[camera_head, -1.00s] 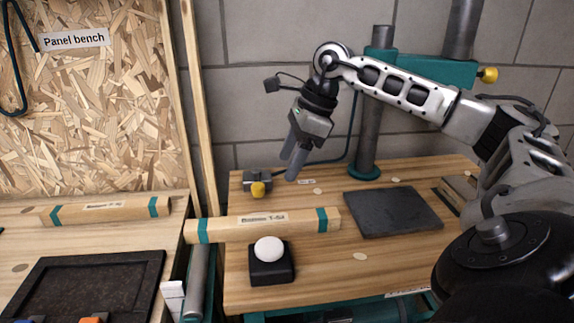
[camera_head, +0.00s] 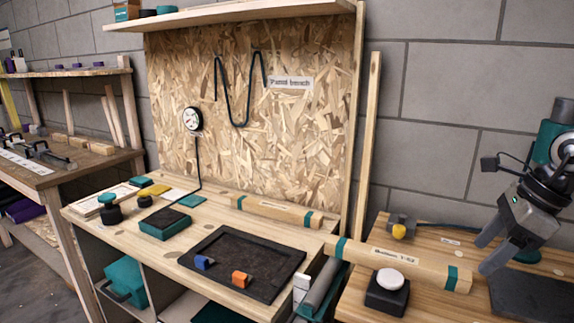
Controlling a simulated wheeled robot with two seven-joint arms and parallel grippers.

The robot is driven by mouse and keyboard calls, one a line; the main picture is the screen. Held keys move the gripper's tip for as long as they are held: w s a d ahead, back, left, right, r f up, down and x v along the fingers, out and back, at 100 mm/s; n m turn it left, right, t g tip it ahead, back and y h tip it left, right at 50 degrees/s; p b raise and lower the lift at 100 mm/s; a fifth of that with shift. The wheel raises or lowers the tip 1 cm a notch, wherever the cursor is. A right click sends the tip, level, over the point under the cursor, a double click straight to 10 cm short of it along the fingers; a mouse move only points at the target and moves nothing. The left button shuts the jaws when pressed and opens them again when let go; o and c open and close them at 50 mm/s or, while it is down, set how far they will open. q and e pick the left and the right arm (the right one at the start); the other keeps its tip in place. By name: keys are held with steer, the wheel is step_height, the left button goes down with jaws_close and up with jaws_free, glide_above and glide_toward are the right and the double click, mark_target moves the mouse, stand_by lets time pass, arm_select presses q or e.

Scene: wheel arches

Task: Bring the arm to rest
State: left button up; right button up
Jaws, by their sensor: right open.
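My right gripper (camera_head: 486,252) hangs over the right-hand bench at the right edge of the view. Its two grey fingers point down and are apart, with nothing between them. The fingertips show close to the right end of a wooden beam (camera_head: 418,265) with teal bands; I cannot tell whether they touch it. Most of the right arm is cut off by the right edge. My left gripper is not in view.
A white dome on a black block (camera_head: 386,300) stands before the beam. A yellow-knobbed grey box (camera_head: 400,228) sits behind it. A dark slab (camera_head: 530,296) lies at the right. The panel bench holds a black tray (camera_head: 205,272) with blue and orange pieces.

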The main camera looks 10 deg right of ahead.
steer(key=w+a+f+m+t+y, duration=0.15)
steer(key=a+f+m+y, duration=0.45)
steer(key=a, duration=0.8)
steer(key=a+f+m+t+y, duration=0.1)
steer(key=a+m+t+y, duration=0.35)
steer(key=a, duration=1.05)
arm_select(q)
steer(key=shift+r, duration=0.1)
arm_select(e)
steer(key=s+f+m+t+h, duration=0.1)
steer(key=s+f+m+h, duration=0.4)
steer(key=f+m, duration=0.5)
steer(key=s+f+m+h, duration=0.5)
steer(key=f+m, duration=0.6)
steer(key=m, duration=1.2)
steer(key=shift+s+t, duration=0.4)
steer(key=shift+s, duration=0.85)
steer(key=shift+d+h, duration=0.1)
steer(key=shift+h, duration=0.15)
